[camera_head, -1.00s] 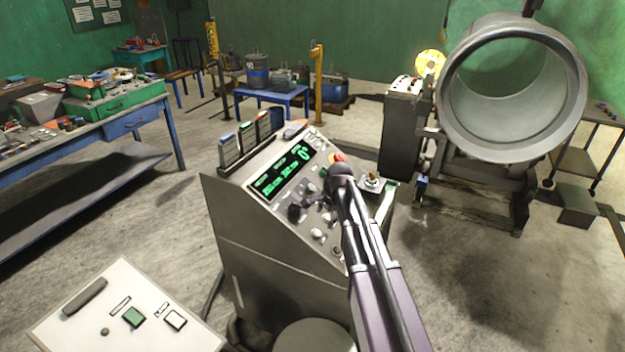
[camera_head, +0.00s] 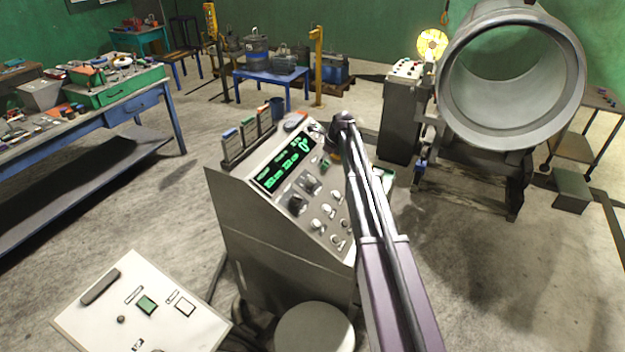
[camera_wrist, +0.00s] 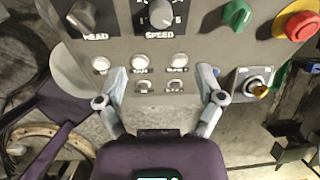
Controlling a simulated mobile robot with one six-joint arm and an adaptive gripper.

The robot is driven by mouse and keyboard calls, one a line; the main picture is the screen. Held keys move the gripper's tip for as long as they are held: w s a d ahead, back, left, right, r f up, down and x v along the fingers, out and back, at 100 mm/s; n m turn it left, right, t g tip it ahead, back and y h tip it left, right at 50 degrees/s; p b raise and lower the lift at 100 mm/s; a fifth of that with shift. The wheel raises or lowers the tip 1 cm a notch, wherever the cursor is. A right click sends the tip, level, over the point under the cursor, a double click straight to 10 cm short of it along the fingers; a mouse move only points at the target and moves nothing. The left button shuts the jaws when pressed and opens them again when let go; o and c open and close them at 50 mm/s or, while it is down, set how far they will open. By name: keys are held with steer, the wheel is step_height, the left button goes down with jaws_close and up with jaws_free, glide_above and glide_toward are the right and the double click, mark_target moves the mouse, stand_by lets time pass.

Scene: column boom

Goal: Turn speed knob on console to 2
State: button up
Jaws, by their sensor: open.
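The console (camera_head: 285,260) stands in the middle of the head view with a sloping panel. Its speed knob (camera_wrist: 162,13) is a grey dial at the top of the wrist view, above the word SPEED, cut by the frame edge. Numbers 1 and 5 show beside it; its pointer setting is unclear. In the head view the speed knob (camera_head: 311,184) appears dark, between another dark knob and a green one. My gripper (camera_wrist: 163,78) is open and empty, its fingers spread in front of the small switches, below the knob and apart from it.
Beside the speed knob are another knob (camera_wrist: 82,15), a green knob (camera_wrist: 237,13) and a red button (camera_wrist: 301,25). Several white-capped switches (camera_wrist: 140,65) lie below. A key switch (camera_wrist: 252,84) sits right of the fingers. A large metal pipe (camera_head: 515,70) stands behind right.

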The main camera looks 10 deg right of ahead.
mark_target(312, 179)
steer(key=shift+f, duration=0.25)
steer(key=b+x, duration=1.2)
steer(key=x, duration=0.1)
steer(key=shift+w+f+b, duration=0.1)
steer(key=shift+f+b, duration=0.1)
steer(key=shift+b, duration=0.15)
stand_by(0.3)
stand_by(0.4)
steer(key=c, duration=1.2)
